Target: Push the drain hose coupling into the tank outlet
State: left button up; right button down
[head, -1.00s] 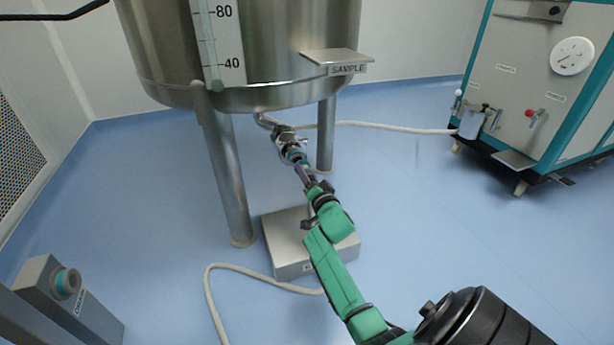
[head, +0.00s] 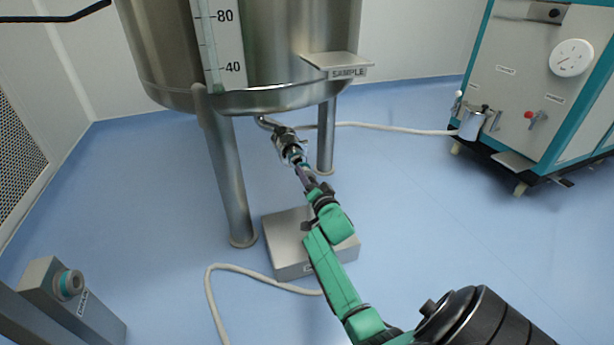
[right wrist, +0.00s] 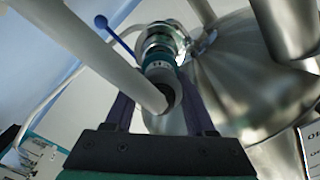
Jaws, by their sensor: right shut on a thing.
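The steel tank (head: 290,101) stands on legs, and its outlet (head: 287,141) hangs below it, a silver fitting that faces down toward me. My right gripper (head: 303,173) is shut on the drain hose coupling (head: 297,160), directly below the outlet. In the right wrist view the coupling (right wrist: 160,70), with a teal band, is between the fingers of my right gripper (right wrist: 163,112). Its upper end is in line with the silver outlet ring (right wrist: 160,40) and appears to meet it. How deep it sits is hidden. My left gripper is not in view.
A pale hose (right wrist: 105,50) crosses the right wrist view, and a blue lever (right wrist: 101,22) is beside the outlet. A metal box (head: 284,246) lies on the floor beneath my right arm. A teal-framed cabinet (head: 540,90) stands right. Blue floor around is mostly clear.

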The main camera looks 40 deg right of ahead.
dwell(0.5)
jog(key=shift+p, duration=0.3)
jog(key=shift+w+d+b, duration=0.2)
jog(key=shift+w+b, duration=0.2)
jog(key=shift+w, duration=0.25)
jog(key=shift+b+x, duration=0.55)
jog(key=shift+x, duration=0.7)
dwell(0.4)
jog(key=shift+c, duration=0.8)
grip_release()
